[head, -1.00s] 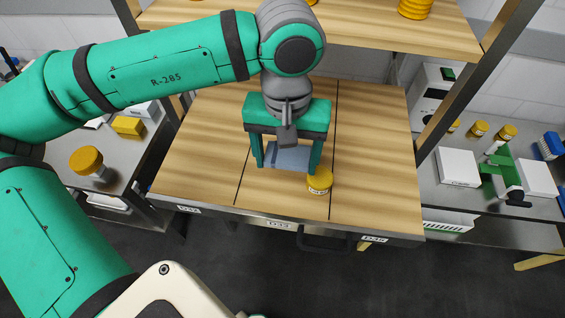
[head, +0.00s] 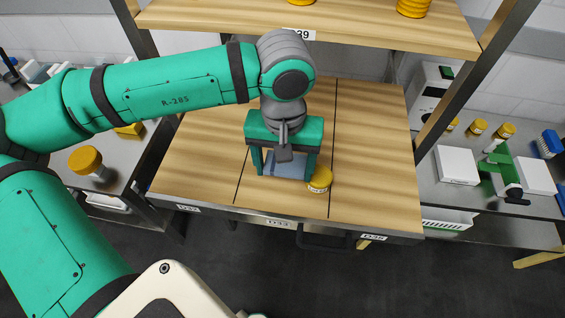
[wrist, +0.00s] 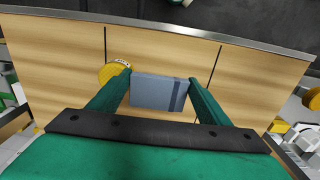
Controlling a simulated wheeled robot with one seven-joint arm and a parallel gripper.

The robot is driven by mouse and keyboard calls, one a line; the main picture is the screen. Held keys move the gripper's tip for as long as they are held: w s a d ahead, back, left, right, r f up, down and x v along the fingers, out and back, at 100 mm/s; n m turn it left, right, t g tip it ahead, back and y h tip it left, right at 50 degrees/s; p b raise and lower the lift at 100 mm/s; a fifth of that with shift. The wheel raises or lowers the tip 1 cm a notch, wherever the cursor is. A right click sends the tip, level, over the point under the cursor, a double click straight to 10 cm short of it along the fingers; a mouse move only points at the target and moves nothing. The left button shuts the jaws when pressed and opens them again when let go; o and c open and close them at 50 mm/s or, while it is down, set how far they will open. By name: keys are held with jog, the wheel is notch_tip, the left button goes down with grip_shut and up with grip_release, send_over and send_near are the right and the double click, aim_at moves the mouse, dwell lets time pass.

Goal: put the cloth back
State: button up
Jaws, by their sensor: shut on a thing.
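The cloth (head: 287,165) is a flat, folded blue-grey piece with a darker stripe near one end. My gripper (head: 286,173) points down over the wooden worktop, with its two green fingers on opposite ends of the cloth, shut on it. In the wrist view, the cloth (wrist: 158,93) spans between the fingertips of my gripper (wrist: 161,80). I cannot tell whether the cloth's underside touches the worktop. A yellow-lidded jar (head: 319,179) stands right beside the right finger in the head view; part of it is hidden by that finger in the wrist view (wrist: 112,72).
A wooden shelf (head: 350,28) with yellow items is above the back. Side benches hold a yellow-lidded jar (head: 86,160) and white boxes (head: 456,165).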

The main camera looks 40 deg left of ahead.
aim_at(285, 169)
jog(key=shift+f, duration=0.15)
jog(key=o, duration=1)
jog(key=shift+o, duration=0.2)
notch_tip(285, 169, up, 13)
jog(key=shift+w, duration=0.1)
